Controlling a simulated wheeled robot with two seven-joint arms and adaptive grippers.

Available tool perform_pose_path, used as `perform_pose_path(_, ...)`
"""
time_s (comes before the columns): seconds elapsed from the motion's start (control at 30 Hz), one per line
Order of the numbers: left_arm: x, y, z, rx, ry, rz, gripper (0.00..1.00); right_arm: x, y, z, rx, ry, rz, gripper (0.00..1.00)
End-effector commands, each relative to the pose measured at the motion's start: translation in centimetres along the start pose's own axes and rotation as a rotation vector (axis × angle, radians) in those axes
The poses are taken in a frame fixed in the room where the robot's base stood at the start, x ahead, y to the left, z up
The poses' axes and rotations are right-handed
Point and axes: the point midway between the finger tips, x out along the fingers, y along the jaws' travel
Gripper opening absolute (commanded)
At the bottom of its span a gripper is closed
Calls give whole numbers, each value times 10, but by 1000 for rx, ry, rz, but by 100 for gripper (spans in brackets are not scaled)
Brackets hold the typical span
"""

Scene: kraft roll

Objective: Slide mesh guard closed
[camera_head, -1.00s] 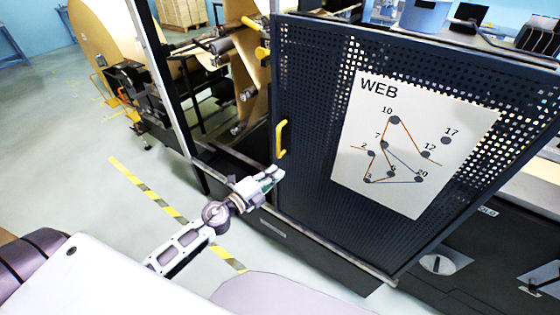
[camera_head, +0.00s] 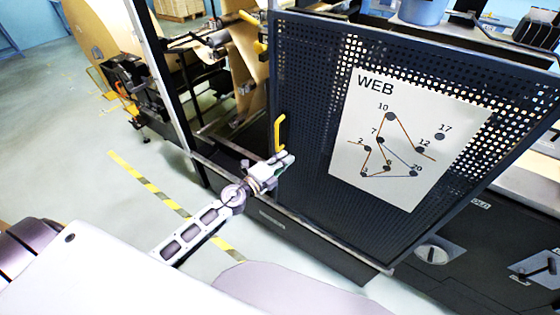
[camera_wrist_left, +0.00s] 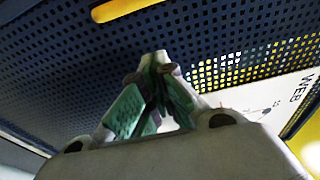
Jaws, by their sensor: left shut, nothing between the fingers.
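The mesh guard (camera_head: 310,115) is a dark perforated panel with a white WEB sheet (camera_head: 408,140) on it. It stands across the right part of the machine, and the frame to its left is open. A yellow handle (camera_head: 280,132) is upright near the guard's left edge. My left gripper (camera_head: 285,160) is just below the handle's lower end, close in front of the panel. In the left wrist view its fingertips (camera_wrist_left: 156,62) meet with nothing between them, and the perforated panel (camera_wrist_left: 60,50) fills the background. Whether the fingers touch the panel or handle is unclear. My right gripper is not in view.
The open bay (camera_head: 225,130) left of the guard shows rollers and brown paper. A large kraft roll (camera_head: 100,40) stands at the far left. Yellow-black floor tape (camera_head: 150,190) crosses the clear floor. A blue container (camera_head: 422,10) sits above the guard.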

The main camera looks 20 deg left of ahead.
Motion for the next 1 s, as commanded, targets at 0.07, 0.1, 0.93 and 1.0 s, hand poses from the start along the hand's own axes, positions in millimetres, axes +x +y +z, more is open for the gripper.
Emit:
perform_pose_path(0.07, 7, -2, 0, 1, 0, -1, 0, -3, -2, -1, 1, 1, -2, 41)
perform_pose_path(0.1, 10, -1, 0, 1, 0, -1, 0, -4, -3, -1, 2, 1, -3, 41)
perform_pose_path(0.93, 31, 1, 33, 1, 0, -1, 0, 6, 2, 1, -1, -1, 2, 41)
perform_pose_path(1.0, 30, 1, 35, 1, 1, 0, 0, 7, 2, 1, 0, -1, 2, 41)
